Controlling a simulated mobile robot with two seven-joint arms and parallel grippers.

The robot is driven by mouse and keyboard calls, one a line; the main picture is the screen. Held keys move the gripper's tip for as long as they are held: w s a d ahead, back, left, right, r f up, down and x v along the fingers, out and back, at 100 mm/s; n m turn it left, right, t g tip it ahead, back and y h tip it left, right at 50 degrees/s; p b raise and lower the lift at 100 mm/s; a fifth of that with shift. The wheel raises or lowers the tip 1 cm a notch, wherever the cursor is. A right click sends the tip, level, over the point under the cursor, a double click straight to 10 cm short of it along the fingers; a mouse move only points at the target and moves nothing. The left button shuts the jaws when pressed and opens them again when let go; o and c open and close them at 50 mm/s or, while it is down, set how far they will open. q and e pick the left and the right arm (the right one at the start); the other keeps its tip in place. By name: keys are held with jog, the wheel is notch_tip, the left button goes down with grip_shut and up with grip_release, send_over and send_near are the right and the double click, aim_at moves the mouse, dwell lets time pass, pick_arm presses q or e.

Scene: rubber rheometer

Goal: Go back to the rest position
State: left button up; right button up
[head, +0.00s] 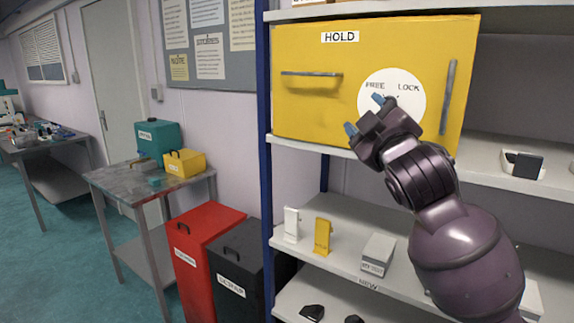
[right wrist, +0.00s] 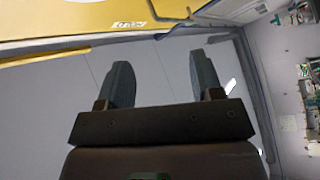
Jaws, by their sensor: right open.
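My right gripper (head: 364,115) is raised in front of the yellow HOLD cabinet (head: 300,112) on the shelf rack. Its blue fingertips are apart, with nothing between them, and they overlap the edge of the cabinet's white round dial label in the head view. In the right wrist view the two fingers of my right gripper (right wrist: 160,82) stand wide apart and empty, and the yellow cabinet (right wrist: 60,18) runs along the top. I cannot tell the exact gap between fingertips and cabinet. My left gripper is in neither view.
The rack's shelf (head: 345,235) below holds a white stand (head: 291,224), a yellow stand (head: 322,236) and a grey box (head: 378,254). A red bin (head: 200,262) and a black bin (head: 238,280) stand left of the rack, beside a table (head: 120,188) with teal and yellow boxes.

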jog(key=s+d+f+m+g, duration=0.1)
jog(key=d+f+m, duration=0.15)
jog(key=f, duration=0.85)
jog(key=s+d+f+m+g, duration=0.1)
jog(key=s+d+f+m, duration=0.15)
jog(key=f, duration=0.75)
jog(key=s+d+f+m+g, duration=0.1)
jog(key=d+f+m, duration=0.15)
jog(key=f, duration=0.85)
jog(key=s+d+f+m+g+h, duration=0.2)
jog(key=s+d+f+g, duration=0.1)
jog(key=s+f, duration=0.9)
jog(key=s+d+f+m+g+h, duration=0.2)
jog(key=s+d+f+g, duration=0.1)
jog(key=s+f, duration=0.9)
notch_tip(320, 180, down, 3)
jog(key=shift+s+f+b, duration=0.1)
jog(key=shift+s+b, duration=0.25)
jog(key=shift+m, duration=0.25)
